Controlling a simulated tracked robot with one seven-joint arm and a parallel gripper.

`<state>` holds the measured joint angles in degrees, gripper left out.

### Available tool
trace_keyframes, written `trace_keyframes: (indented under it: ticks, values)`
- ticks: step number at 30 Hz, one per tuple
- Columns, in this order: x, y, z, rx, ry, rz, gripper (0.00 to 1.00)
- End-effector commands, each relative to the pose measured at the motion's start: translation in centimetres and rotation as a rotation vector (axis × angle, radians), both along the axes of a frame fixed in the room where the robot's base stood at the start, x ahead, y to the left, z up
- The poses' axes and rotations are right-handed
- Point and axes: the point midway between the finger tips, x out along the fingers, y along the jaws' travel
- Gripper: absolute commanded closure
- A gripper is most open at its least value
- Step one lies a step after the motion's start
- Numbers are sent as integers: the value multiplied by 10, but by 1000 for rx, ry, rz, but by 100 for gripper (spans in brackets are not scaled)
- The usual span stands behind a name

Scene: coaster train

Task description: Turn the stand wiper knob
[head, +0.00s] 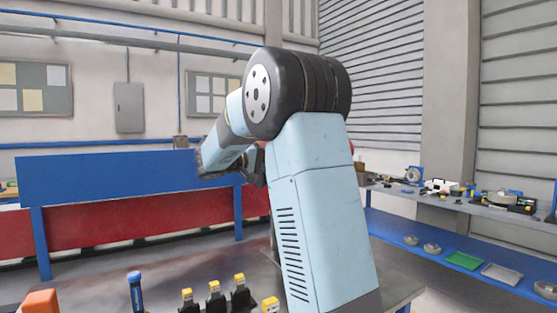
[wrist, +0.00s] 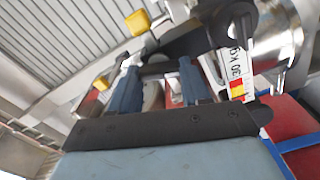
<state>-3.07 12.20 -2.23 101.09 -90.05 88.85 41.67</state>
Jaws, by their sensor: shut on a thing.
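In the wrist view my gripper (wrist: 159,70) has its two blue-grey fingers on either side of a dark part, and it is shut on it. This appears to be the stand wiper knob (wrist: 156,68); most of it is hidden by the fingers, and its turn angle cannot be told. It joins a dark mechanism (wrist: 200,38) just beyond the fingertips. In the head view my arm covers the gripper and the knob.
Yellow knobs (wrist: 137,22) on metal fittings are close to the left finger. A white label (wrist: 238,62) and a shiny metal cylinder (wrist: 278,38) are at right. In the head view, yellow-topped black pieces (head: 214,297) stand low in front, and a cluttered shelf (head: 450,202) is at right.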

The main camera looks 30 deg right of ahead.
Motion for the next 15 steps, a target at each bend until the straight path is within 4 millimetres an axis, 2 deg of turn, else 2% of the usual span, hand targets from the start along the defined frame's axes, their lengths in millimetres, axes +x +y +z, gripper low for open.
trace_keyframes:
  ticks: [6, 15]
  values:
    - [3, 5, -3, -4, 167, 12, 84]
    - [3, 5, -4, -9, 313, 11, 84]
